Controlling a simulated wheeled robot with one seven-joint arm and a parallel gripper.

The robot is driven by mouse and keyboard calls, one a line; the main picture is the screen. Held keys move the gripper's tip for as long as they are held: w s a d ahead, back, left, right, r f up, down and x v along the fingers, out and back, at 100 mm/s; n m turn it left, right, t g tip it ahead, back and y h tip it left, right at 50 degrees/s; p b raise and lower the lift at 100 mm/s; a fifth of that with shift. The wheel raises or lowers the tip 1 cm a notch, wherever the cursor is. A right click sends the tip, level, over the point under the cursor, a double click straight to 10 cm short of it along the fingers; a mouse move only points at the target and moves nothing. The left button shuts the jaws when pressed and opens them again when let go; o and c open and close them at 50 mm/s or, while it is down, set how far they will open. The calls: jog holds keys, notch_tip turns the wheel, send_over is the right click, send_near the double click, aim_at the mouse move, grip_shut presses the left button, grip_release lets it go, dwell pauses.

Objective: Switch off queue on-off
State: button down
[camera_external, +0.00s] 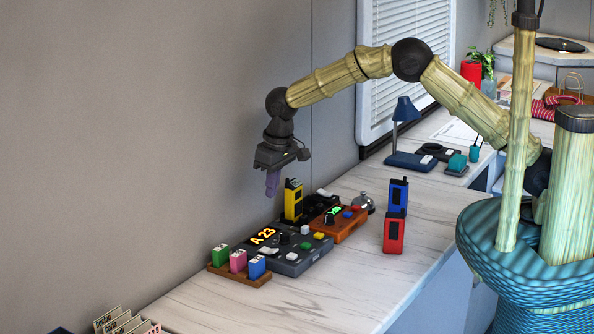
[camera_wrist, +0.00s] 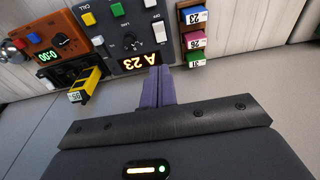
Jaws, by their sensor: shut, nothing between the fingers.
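The queue console is a dark grey box (camera_external: 287,267) on the counter with a lit amber "A 23" display (camera_external: 263,236). In the wrist view the console (camera_wrist: 112,46) is upside down at the top, with its display (camera_wrist: 138,61), a black knob (camera_wrist: 129,41) and a white rocker-like switch (camera_wrist: 158,32). My gripper (camera_external: 272,194) has purple fingers pointing down, shut and empty, above and behind the console. In the wrist view the fingertips (camera_wrist: 158,70) overlap the display's edge; they appear apart from it.
A rack of green, pink and blue tags (camera_external: 238,262) stands left of the console. A yellow handheld radio (camera_external: 293,200) and an orange timer box (camera_external: 346,229) are right and behind. Blue and red radios (camera_external: 394,232) stand farther right. The wall is close behind; the front counter is clear.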

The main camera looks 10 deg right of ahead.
jog(key=p, duration=0.2)
send_over(272, 250)
jog(key=f, duration=0.6)
jog(key=w+f, duration=0.1)
jog(key=f, duration=0.2)
jog(key=shift+a+f, duration=0.1)
jog(key=shift+a, duration=0.15)
jog(key=f, duration=0.2)
jog(key=s+f, duration=0.1)
jog(key=shift+d+f+p, duration=0.15)
jog(key=shift+d+p, duration=0.15)
jog(key=shift+d, duration=0.05)
jog(key=shift+f, duration=0.45)
jog(key=shift+d, duration=0.1)
jog(key=shift+f, duration=0.15)
jog(key=shift+s+d+f+t+y+b, duration=0.3)
jog(key=shift+f+t+y+b, duration=0.15)
jog(key=shift+b, duration=0.65)
jog(key=shift+a+r, duration=0.1)
jog(key=shift+r, duration=0.1)
jog(key=shift+w+p, duration=0.1)
jog(key=shift+p, duration=0.2)
jog(key=shift+a, duration=0.1)
